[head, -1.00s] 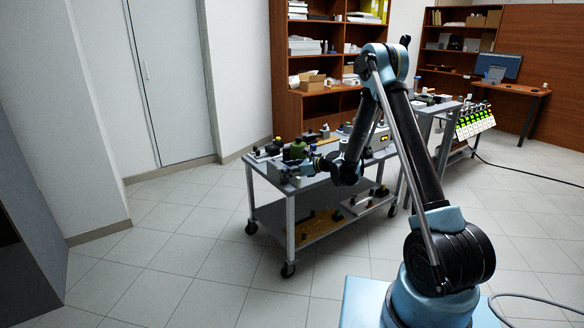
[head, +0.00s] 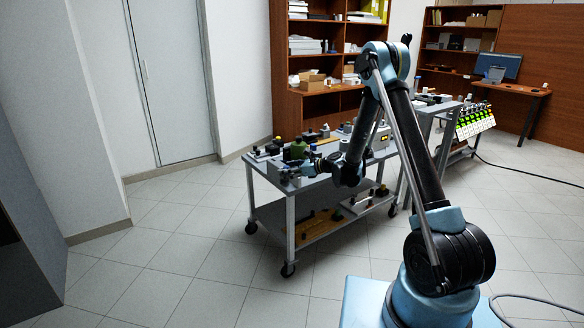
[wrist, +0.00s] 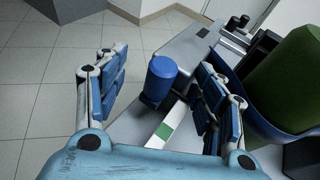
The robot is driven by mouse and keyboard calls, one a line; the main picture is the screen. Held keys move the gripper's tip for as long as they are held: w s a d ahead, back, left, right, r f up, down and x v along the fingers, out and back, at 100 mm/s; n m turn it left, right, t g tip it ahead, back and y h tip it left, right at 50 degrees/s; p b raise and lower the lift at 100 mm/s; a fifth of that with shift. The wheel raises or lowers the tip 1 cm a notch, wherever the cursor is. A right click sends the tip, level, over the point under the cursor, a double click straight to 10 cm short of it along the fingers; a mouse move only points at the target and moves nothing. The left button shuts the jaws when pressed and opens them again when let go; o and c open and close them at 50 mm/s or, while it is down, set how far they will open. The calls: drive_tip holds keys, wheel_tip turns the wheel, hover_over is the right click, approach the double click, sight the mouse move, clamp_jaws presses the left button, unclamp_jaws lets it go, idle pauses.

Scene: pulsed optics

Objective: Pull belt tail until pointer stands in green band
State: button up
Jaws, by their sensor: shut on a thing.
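A dark green drum (wrist: 291,85) with a blue belt (wrist: 258,117) around its lower part fills the right of the wrist view. The drum is small on the cart in the head view (head: 297,150). An upright blue cylinder (wrist: 161,77) stands between the fingers of my gripper (wrist: 165,70); I take it for the belt tail's handle. My gripper is shut on it, though contact is not clear in the wrist view. A white strip with a green band (wrist: 163,131) lies below the cylinder. I cannot make out a pointer. In the head view my gripper (head: 303,172) is at the cart's near left end.
The grey cart (head: 292,218) carries several dark fixtures on top and parts on its lower shelf. Black knobs (wrist: 236,22) stand beyond the drum. A second bench (head: 437,108) stands behind. Tiled floor (head: 190,250) is free to the left.

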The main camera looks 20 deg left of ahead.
drive_tip(key=s+d, duration=0.2)
drive_tip(key=shift+s, duration=0.3)
drive_tip(key=shift+c, duration=0.5)
drive_tip(key=shift+s+d, duration=0.25)
drive_tip(key=shift+s, duration=0.1)
drive_tip(key=shift+s+d+f, duration=0.1)
drive_tip(key=shift+s+d, duration=0.1)
drive_tip(key=shift+d, duration=0.1)
idle(0.7)
drive_tip(key=o, duration=1.1)
drive_tip(key=shift+c, duration=0.2)
drive_tip(key=shift+w+d, duration=0.1)
drive_tip(key=shift+d, duration=0.05)
drive_tip(key=o, duration=0.6)
drive_tip(key=shift+o, duration=0.2)
drive_tip(key=shift+w, duration=0.15)
drive_tip(key=shift+w+d, duration=0.1)
drive_tip(key=shift+w, duration=0.05)
